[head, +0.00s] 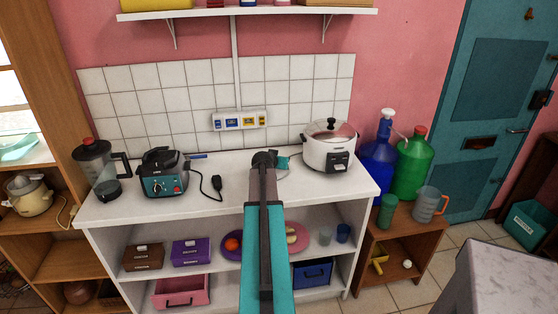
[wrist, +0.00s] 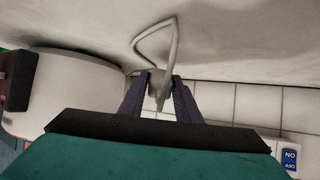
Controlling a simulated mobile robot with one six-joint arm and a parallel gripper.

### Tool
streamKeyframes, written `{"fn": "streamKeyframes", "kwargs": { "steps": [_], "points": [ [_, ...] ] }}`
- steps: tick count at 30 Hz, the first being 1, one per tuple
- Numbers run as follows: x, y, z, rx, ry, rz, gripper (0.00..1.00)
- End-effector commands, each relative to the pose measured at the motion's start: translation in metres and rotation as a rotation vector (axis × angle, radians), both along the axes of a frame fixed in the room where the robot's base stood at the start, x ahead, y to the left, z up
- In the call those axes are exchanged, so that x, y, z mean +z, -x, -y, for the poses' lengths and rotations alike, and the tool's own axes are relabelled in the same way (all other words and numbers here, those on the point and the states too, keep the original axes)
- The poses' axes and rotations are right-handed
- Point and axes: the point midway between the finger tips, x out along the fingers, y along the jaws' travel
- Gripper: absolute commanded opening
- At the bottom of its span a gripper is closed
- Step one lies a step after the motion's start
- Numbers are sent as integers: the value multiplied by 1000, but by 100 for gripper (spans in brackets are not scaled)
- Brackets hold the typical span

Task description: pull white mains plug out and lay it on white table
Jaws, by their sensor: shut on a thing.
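The white mains plug (wrist: 158,88) is between the fingers of my gripper (wrist: 160,82) in the wrist view. Its pale cord (wrist: 157,38) loops over the white table (wrist: 240,30). My gripper is shut on the plug, apart from the socket panel, which is at the lower right of that view (wrist: 290,156). In the head view my gripper (head: 277,160) is over the back of the white table (head: 200,206), left of the rice cooker. The plug is hidden there behind my arm. The socket panel (head: 239,120) is on the tiled wall behind.
A white rice cooker (head: 328,152) stands right of my gripper. A teal appliance (head: 163,180) and a blender (head: 98,172) stand at the left. A black plug (head: 217,183) lies on the table between the teal appliance and my arm. Bare tabletop shows near the front edge.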

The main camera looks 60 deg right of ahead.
Motion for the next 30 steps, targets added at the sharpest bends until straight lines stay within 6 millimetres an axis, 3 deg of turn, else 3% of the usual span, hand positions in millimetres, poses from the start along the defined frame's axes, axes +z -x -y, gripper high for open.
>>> {"fn": "streamKeyframes", "kwargs": {
  "steps": [7,8,12,30],
  "points": [
    [0,0,0,0,0,0,0],
    [0,0,0,0,0,0,32],
    [0,0,0,0,0,0,52],
    [5,3,-11,0,0,0,52]
  ]
}}
